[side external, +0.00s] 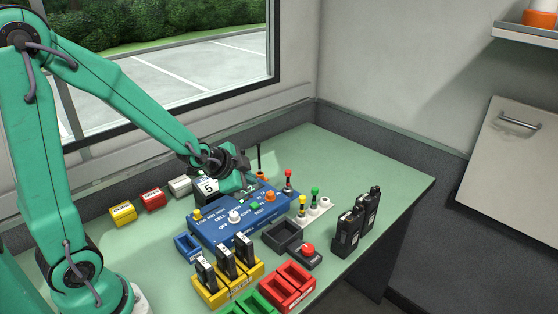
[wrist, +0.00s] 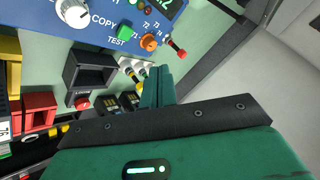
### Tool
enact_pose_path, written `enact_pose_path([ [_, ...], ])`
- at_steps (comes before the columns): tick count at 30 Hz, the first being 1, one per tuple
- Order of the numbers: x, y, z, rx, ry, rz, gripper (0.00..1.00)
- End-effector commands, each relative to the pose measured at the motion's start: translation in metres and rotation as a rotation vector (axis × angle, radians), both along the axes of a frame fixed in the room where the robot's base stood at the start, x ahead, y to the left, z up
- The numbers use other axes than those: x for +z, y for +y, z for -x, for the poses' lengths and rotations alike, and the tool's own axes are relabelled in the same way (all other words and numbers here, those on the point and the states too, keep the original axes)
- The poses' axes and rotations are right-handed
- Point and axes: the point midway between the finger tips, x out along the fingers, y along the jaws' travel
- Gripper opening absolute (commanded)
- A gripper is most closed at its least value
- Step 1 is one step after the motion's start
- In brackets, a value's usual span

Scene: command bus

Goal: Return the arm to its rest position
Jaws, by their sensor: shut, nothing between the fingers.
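My green arm reaches in from the left over the green table (side external: 370,165). My gripper (side external: 236,184) is above the back part of the blue control panel (side external: 215,232) in the side external view. In the wrist view my gripper (wrist: 157,86) shows as green fingers shut together with nothing between them. In that view they point toward the small levers and radios beside the panel, whose edge is at the top left. I cannot tell the exact height of the fingertips above the panel.
Around the panel stand an empty black box (side external: 281,236), a red button (side external: 308,250), levers (side external: 314,207), two radios (side external: 348,228), a yellow rack (side external: 212,294) with black modules, red trays (side external: 288,288) and a green tray (side external: 250,304). Yellow, red and white blocks line the left. The table's far right is clear.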

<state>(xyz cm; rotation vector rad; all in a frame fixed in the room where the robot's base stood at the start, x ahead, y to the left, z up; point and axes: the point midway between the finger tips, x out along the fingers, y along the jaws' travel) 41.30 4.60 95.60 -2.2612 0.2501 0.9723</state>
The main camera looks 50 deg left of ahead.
Motion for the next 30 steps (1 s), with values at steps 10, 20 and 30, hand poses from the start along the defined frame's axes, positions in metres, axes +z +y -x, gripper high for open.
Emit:
enact_pose_path([
  [10,0.041,-0.014,0.031,0.102,0.050,0.129,0.00],
  [20,0.083,-0.030,0.085,0.253,0.128,0.283,0.00],
  [30,0.114,-0.042,0.151,0.419,0.208,0.416,0.00],
])
